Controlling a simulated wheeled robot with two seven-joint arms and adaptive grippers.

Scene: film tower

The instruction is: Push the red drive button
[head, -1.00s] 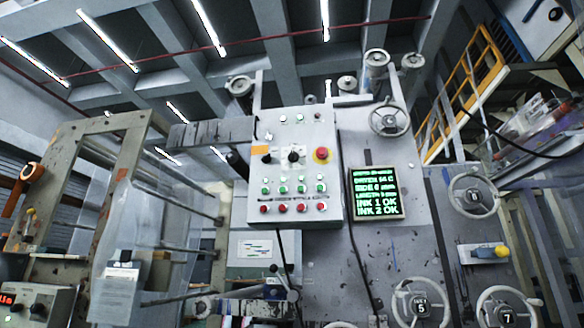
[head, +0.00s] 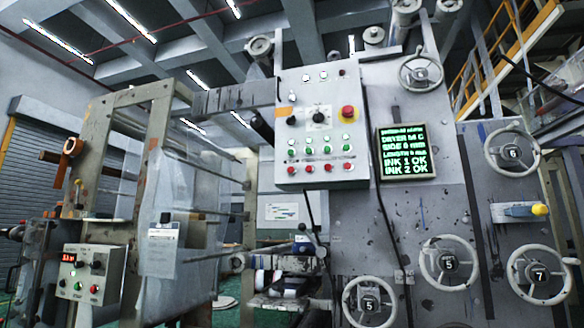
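A grey control panel (head: 320,98) hangs on the machine in the upper middle of the head view. Along its bottom is a row of several red buttons (head: 311,169), with a row of green buttons (head: 319,149) above. A large red mushroom button (head: 347,112) on a yellow ring sits at the panel's right. A smaller control box (head: 90,272) at lower left carries a red button (head: 95,289) beside a green one. The labels are too small to read, so I cannot tell which red button is the drive one. Neither gripper is in view.
A screen (head: 406,152) with green text is right of the panel. Several handwheels (head: 448,263) stick out at the right. A metal frame (head: 152,170) with a hanging clear plastic sheet (head: 181,250) stands at left. Green floor (head: 215,312) shows at the bottom.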

